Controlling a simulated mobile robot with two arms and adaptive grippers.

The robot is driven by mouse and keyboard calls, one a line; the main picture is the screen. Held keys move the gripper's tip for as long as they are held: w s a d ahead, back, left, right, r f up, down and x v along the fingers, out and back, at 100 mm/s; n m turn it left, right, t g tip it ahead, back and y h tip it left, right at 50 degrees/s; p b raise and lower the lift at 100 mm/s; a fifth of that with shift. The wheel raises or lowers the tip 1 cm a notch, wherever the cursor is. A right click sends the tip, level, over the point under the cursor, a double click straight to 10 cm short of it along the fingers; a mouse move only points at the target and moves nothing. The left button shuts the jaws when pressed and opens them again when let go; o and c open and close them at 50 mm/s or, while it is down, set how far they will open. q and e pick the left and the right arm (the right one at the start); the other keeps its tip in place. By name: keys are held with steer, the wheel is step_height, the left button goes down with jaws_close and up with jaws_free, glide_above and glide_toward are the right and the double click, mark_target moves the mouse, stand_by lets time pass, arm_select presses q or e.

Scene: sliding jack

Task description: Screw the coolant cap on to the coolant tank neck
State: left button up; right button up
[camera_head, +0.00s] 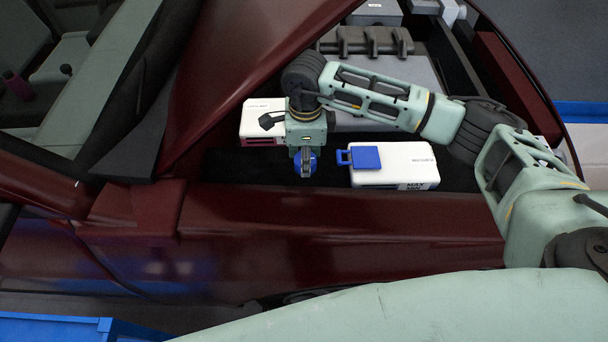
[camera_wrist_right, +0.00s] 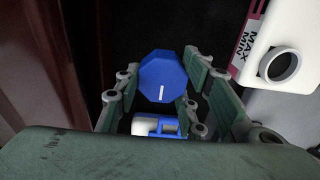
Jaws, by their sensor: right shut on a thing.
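The blue coolant cap (camera_head: 306,163) is held in my right gripper (camera_head: 305,172), which points down over the engine bay. In the right wrist view the cap (camera_wrist_right: 162,78) shows as a faceted blue piece with a white mark, between the two fingers of the gripper (camera_wrist_right: 160,88). The white coolant tank (camera_head: 262,112) is left of the gripper in the head view. In the wrist view the tank (camera_wrist_right: 265,28) is at upper right, with its open round neck (camera_wrist_right: 280,66). The cap is apart from the neck. In the head view the neck cannot be made out. My left gripper is not in view.
A white tank with a blue lid (camera_head: 366,157) stands right of the gripper. The dark red fender (camera_head: 340,225) runs along the near side, and the raised hood (camera_head: 250,60) slopes at left. A dark gap lies under the gripper between the tanks.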

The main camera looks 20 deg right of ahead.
steer(key=shift+s+f+b, duration=0.1)
steer(key=shift+f+b, duration=1.65)
steer(key=shift+f, duration=0.45)
steer(key=o, duration=1.3)
steer(key=shift+c, duration=0.2)
steer(key=shift+r, duration=0.3)
step_height(320, 180, up, 7)
steer(key=shift+a+r, duration=0.1)
